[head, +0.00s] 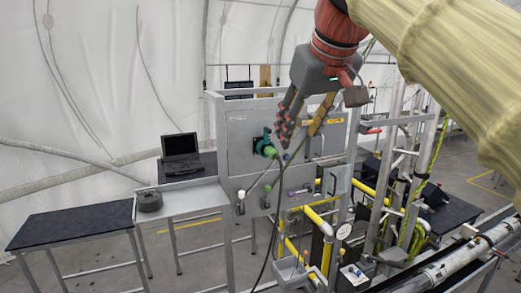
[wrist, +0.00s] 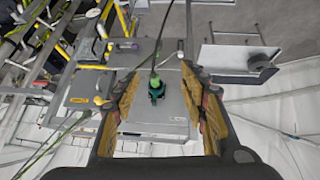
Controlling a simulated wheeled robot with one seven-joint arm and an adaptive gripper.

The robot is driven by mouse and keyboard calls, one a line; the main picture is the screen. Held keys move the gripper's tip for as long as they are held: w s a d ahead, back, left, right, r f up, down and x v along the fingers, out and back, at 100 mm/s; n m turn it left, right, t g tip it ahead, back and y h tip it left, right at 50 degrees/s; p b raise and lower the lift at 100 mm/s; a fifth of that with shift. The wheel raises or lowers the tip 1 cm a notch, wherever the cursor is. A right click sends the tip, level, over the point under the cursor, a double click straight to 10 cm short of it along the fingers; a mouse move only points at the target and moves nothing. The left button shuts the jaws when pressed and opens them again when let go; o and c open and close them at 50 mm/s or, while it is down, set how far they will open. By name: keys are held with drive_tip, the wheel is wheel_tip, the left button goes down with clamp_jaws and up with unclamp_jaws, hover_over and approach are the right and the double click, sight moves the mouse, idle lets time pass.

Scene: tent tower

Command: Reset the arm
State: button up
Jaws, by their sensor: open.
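My arm (head: 435,45) comes in from the upper right in the head view, wrapped in a tan cover. My gripper (head: 288,118) hangs from it, pointing down in front of the grey panel (head: 240,138). In the wrist view the two fingers of my gripper (wrist: 160,100) stand wide apart with nothing held between them. A green connector (wrist: 156,86) with a dark cable shows on the panel between the fingers, farther off. The green connector also shows in the head view (head: 266,147), just left of the fingertips. I cannot tell the gap between them.
A dark-topped table (head: 70,222) stands at the left. A laptop (head: 181,150) and a dark round object (head: 149,200) rest on surfaces left of the panel. Yellow pipes (head: 320,220) and metal frames crowd the right. Open floor shows at the front left.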

wheel_tip(320, 180, down, 19)
drive_tip(key=w+m+b, duration=0.1)
drive_tip(key=w+b, duration=0.1)
drive_tip(key=b, duration=0.2)
drive_tip(key=s+d+f+m+b, duration=0.1)
drive_tip(key=s+d+f+b, duration=0.2)
drive_tip(key=f, duration=1.4)
drive_tip(key=s+d+f+m+h+b, duration=0.1)
drive_tip(key=s+d+f+b, duration=0.3)
drive_tip(key=s+f+b, duration=0.8)
drive_tip(key=s+d+f+m+g+b, duration=0.1)
drive_tip(key=s+d+f+b, duration=0.3)
drive_tip(key=f, duration=1.9)
drive_tip(key=s+b, duration=0.4)
drive_tip(key=b, duration=0.5)
drive_tip(key=shift+s+m+h, duration=0.15)
drive_tip(key=shift+m+h, duration=0.15)
